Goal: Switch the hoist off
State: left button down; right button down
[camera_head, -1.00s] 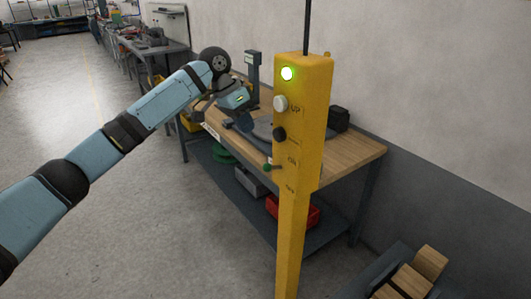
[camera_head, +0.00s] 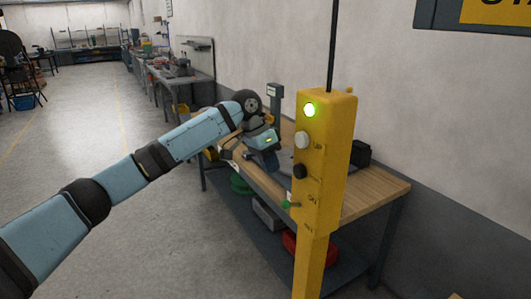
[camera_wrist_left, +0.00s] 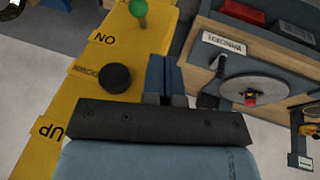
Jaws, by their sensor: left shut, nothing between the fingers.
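The yellow hoist pendant (camera_head: 322,185) hangs upright from a dark cable. Its green light (camera_head: 309,110) is lit. Below it are a white UP button (camera_head: 302,140) and a black DOWN button (camera_head: 299,171). A lever with a green knob (camera_head: 287,204) sticks out to the left, near the ON label. In the wrist view the knob (camera_wrist_left: 138,8) is at the top edge and the black button (camera_wrist_left: 114,78) is left of the fingers. My left gripper (camera_wrist_left: 165,75) is shut and empty beside the pendant, apart from the knob. My right gripper is out of view.
Behind the pendant stands a wooden-topped workbench (camera_head: 375,193), with a red bin (camera_head: 300,245) and a grey bin (camera_head: 268,213) on its lower shelf. The wall is behind it. Open floor (camera_head: 110,125) lies to the left.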

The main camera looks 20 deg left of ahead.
aim_at(292, 205)
pick_arm(q)
jog(key=s+d+f, duration=0.1)
jog(key=d+f, duration=0.2)
jog(key=f, duration=0.3)
jog(key=shift+s+d, duration=0.15)
jog(key=shift+s, duration=0.2)
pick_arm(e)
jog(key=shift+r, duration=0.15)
